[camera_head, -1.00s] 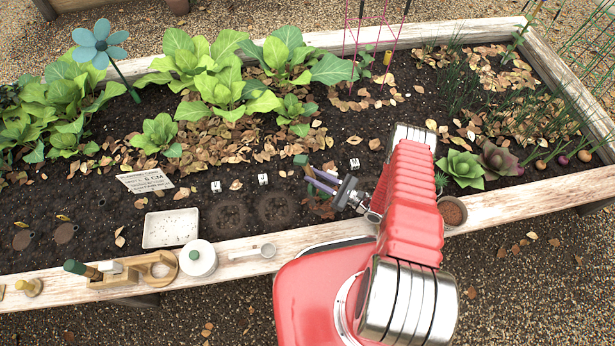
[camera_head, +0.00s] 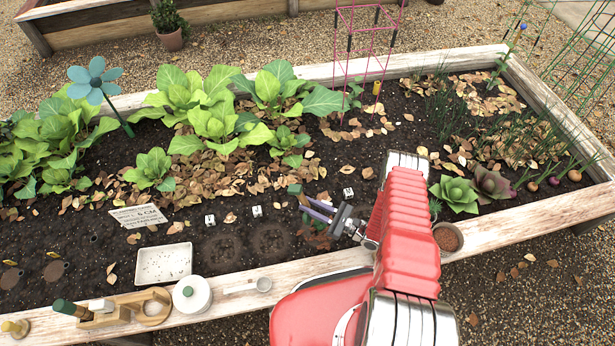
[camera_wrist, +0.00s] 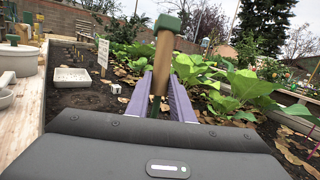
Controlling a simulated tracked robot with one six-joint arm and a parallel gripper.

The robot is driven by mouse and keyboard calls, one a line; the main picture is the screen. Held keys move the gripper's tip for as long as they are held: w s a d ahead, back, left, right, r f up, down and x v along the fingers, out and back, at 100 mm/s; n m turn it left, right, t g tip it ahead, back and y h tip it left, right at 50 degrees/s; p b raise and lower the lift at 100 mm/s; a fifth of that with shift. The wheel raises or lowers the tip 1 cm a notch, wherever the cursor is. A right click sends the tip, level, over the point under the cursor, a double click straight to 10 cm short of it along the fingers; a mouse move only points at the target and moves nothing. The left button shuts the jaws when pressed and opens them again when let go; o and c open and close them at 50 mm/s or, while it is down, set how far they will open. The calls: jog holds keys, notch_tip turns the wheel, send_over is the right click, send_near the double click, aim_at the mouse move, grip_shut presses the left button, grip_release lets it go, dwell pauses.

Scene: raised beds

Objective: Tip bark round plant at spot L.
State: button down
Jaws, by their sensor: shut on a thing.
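My gripper (camera_head: 306,204), with purple fingers, is shut on a wooden handle with a green end (camera_wrist: 165,50), which stands up between the fingertips in the wrist view. In the head view the green end (camera_head: 295,189) shows just past the fingertips. Reddish-brown bits with a little green (camera_head: 316,236) show on the soil beside and below the fingers; I cannot tell whether a plant stands there. Small white markers (camera_head: 348,193) stand along the row, with letters too small to read. A pot of brown material (camera_head: 448,237) sits at the bed's front edge.
Leafy plants (camera_head: 215,120) and a sign (camera_head: 138,216) stand behind. Two round soil patches (camera_head: 222,248) lie left of my gripper.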

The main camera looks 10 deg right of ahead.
notch_tip(320, 180, up, 32)
jog(key=w+d, duration=0.1)
jog(key=w, duration=0.1)
jog(key=shift+w+d+n+g+y, duration=0.2)
jog(key=shift+d+n+g+y, duration=0.1)
jog(key=shift+d+g, duration=0.1)
